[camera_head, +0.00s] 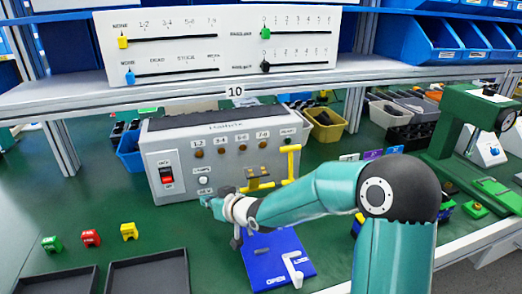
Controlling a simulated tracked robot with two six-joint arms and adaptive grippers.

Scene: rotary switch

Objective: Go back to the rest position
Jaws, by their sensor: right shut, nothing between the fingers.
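My right arm (310,190) is teal with a dark elbow and reaches in from the lower right to the front of a grey control box (180,150). The box has a red rocker switch (167,176), a row of brown knobs and a white round button (203,180). The arm hides the box's lower right part. My left gripper is out of view.
A blue plate (265,270) with a white hook lies below the wrist. A yellow bar handle (290,165) stands at the box's right. A slider panel (215,45) stands on the shelf above. Green, red and yellow small blocks (90,238) and dark trays (148,276) lie front left.

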